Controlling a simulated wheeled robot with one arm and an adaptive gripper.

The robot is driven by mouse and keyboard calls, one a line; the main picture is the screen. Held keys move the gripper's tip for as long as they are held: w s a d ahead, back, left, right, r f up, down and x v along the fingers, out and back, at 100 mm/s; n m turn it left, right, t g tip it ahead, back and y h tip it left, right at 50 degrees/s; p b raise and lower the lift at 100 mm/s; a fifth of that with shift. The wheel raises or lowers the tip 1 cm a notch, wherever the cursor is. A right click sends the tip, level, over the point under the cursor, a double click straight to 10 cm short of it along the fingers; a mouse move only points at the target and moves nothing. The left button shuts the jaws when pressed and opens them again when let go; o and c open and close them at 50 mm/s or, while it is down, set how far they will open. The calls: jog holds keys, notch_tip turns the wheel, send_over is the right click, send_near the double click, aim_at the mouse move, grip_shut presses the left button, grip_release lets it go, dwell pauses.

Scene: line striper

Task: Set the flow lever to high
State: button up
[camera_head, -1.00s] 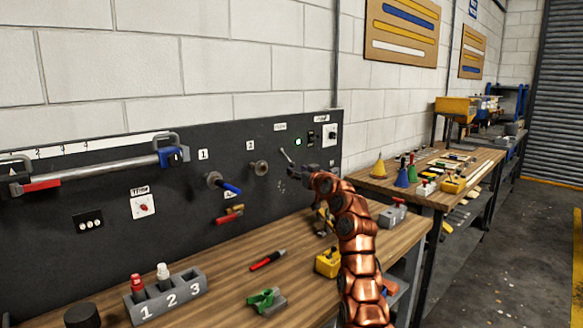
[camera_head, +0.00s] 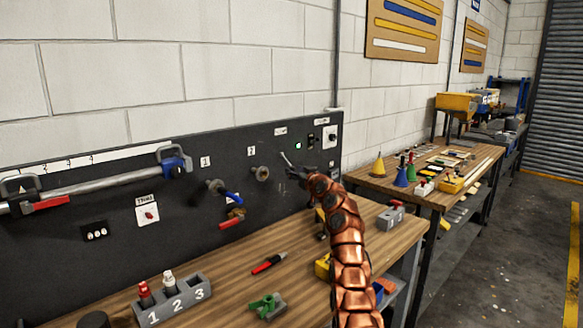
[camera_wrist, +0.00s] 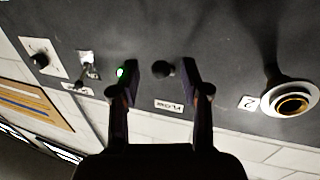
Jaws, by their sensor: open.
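The flow lever (camera_head: 287,158) is a thin metal rod on the dark wall panel, below a small white label (camera_head: 281,131) and left of a green light. In the wrist view a dark round knob (camera_wrist: 162,69), apparently the lever's end, lies between my fingers, near an upside-down label (camera_wrist: 168,106). My gripper (camera_head: 299,172) is at the panel close to the lever. In the wrist view my gripper (camera_wrist: 159,75) is open, with one finger on each side of the knob. I cannot tell whether either finger touches it. The lever's lower part is hidden by my gripper.
A pipe fitting (camera_head: 260,174) and a blue-handled valve (camera_head: 222,190) stick out left of the lever. The lit green light (camera_wrist: 121,72) and a toggle switch (camera_wrist: 87,69) are beside my finger. The wooden bench (camera_head: 215,270) below holds several tools.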

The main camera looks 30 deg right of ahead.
aim_at(288, 162)
jog(key=shift+w+r+p, duration=0.25)
jog(key=shift+w+p, duration=0.2)
jog(key=shift+w, duration=0.3)
jog(key=shift+w+f+p, duration=0.15)
jog(key=shift+w+p, duration=0.15)
jog(key=shift+w, duration=0.15)
grip_shut()
